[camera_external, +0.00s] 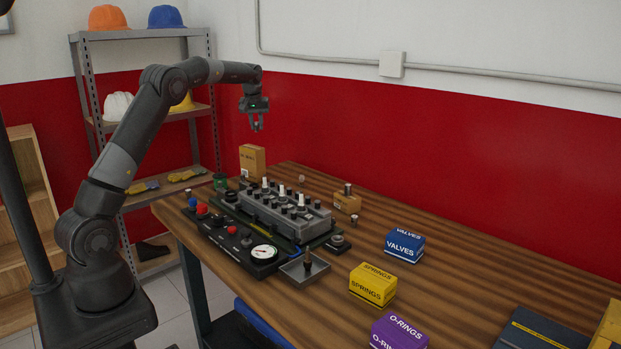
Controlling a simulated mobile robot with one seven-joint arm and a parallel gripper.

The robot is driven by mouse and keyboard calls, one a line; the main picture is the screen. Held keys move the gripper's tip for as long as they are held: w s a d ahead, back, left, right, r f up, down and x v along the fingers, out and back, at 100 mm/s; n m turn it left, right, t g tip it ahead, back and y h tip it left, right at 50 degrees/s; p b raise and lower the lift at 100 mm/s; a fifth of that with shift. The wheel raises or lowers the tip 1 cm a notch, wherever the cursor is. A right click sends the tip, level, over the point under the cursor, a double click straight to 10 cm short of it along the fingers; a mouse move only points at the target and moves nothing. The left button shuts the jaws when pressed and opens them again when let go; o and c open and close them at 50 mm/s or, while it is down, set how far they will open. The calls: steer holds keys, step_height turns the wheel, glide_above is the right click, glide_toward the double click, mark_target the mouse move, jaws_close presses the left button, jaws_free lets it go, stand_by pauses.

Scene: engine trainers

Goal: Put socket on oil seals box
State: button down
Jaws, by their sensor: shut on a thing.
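My gripper (257,126) points down in mid-air, above and slightly right of a tall cardboard box (257,162) at the table's far left. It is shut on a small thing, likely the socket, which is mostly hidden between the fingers. The gripper is well clear of the box top. The tall box has small dark lettering that I cannot read for sure; it may be the oil seals box. A smaller cardboard box (347,204) stands right of the engine trainer, with a small metal cylinder (347,189) on top.
The engine trainer (285,211) with upright pegs fills the table's left part. A metal cylinder (354,219) and a small tray (313,273) are near it. Blue valves (404,246), yellow springs (373,285) and purple O-rings (399,334) boxes stand to the right. The back right tabletop is clear.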

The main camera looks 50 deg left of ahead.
glide_above(252, 146)
steer(key=d, duration=0.1)
steer(key=f, duration=0.1)
steer(key=s+f, duration=0.1)
steer(key=f, duration=0.1)
steer(key=shift+f, duration=2.25)
steer(key=shift+f, duration=0.15)
steer(key=c, duration=1.3)
jaws_free()
